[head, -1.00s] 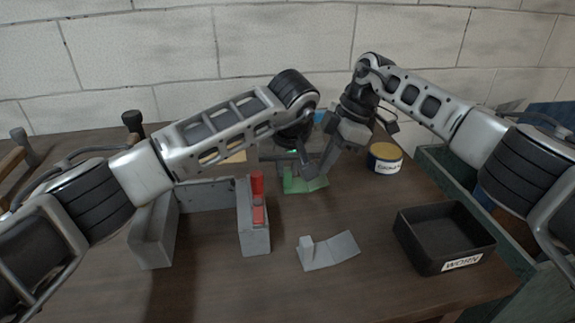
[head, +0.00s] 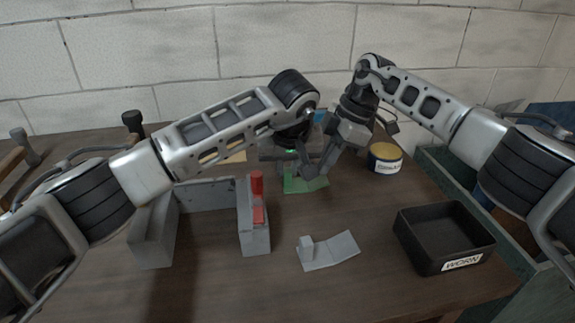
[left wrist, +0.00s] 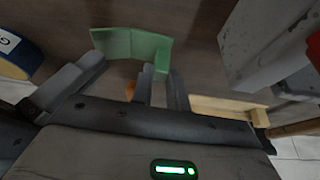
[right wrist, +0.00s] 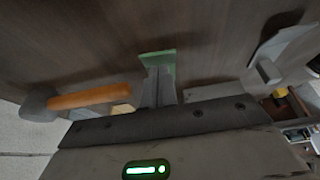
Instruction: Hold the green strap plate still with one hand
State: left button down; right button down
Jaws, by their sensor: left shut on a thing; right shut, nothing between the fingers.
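The green strap plate (head: 306,186) lies on the wooden bench, past the grey fixture. In the left wrist view it is a bent green piece (left wrist: 130,46) with a raised end. My left gripper (head: 294,172) is shut on that end; its fingers (left wrist: 163,75) sit close together there. My right gripper (head: 324,172) is shut and empty, close beside the left one. In the right wrist view its fingers (right wrist: 158,78) point at the plate (right wrist: 157,56), hiding part of it. I cannot tell whether they touch it.
A grey fixture (head: 254,235) with a red piece (head: 258,196) stands left of centre. A grey bent plate (head: 330,252) lies in front. A black tray marked WORN (head: 423,258) and a yellow-and-blue tin (head: 385,158) are at right. A hammer (right wrist: 88,98) with orange handle lies nearby.

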aim_at(323, 179)
jog(key=shift+f, duration=1.05)
jog(key=shift+s+f, duration=0.1)
jog(key=shift+f, duration=0.25)
pick_arm(q)
jog(key=shift+s+d, duration=0.1)
pick_arm(e)
jog(key=shift+s+f, duration=0.1)
jog(key=shift+f, duration=0.3)
jog(key=shift+a+r, duration=0.15)
jog(key=shift+r, duration=0.8)
jog(key=shift+w+r, duration=0.2)
jog(key=shift+r, duration=3.05)
